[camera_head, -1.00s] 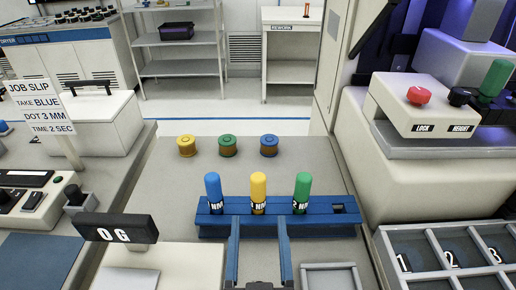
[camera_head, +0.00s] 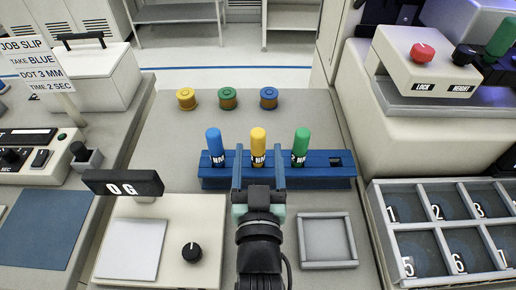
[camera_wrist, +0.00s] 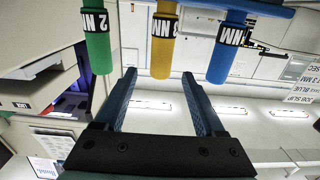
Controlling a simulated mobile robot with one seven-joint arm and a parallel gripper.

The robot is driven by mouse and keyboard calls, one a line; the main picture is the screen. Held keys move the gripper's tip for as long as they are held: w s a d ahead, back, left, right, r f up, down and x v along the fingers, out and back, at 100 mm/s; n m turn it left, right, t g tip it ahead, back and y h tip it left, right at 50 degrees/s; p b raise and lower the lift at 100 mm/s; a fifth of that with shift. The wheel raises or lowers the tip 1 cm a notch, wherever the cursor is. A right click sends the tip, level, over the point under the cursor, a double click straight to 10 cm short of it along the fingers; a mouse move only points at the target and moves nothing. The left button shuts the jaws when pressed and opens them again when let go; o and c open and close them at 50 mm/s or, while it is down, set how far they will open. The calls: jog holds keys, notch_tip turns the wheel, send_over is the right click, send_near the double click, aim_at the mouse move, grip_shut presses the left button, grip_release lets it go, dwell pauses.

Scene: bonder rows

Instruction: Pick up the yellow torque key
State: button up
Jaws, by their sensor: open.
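The yellow torque key (camera_head: 258,140) stands upright in the blue rack (camera_head: 318,171), between a blue key (camera_head: 214,143) and a green key (camera_head: 300,143). My gripper (camera_head: 257,152) is open at the front of the rack, its two fingers on either side of the yellow key's line. The wrist view is upside down. There the yellow key (camera_wrist: 163,45) lines up between the open fingertips (camera_wrist: 159,74), with the green key (camera_wrist: 97,45) and blue key (camera_wrist: 228,50) outside them. I cannot tell whether the fingers reach around the key. Its lower end is hidden.
Yellow, green and blue capped spools (camera_head: 228,98) stand behind the rack. A scale (camera_head: 160,240) is at front left, and an empty square tray (camera_head: 327,240) at front right. A numbered compartment tray (camera_head: 447,230) lies further right. The rack's right slot (camera_head: 336,161) is empty.

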aim_at(258, 144)
jog(key=w, duration=0.5)
jog(key=shift+f, duration=0.15)
grip_shut()
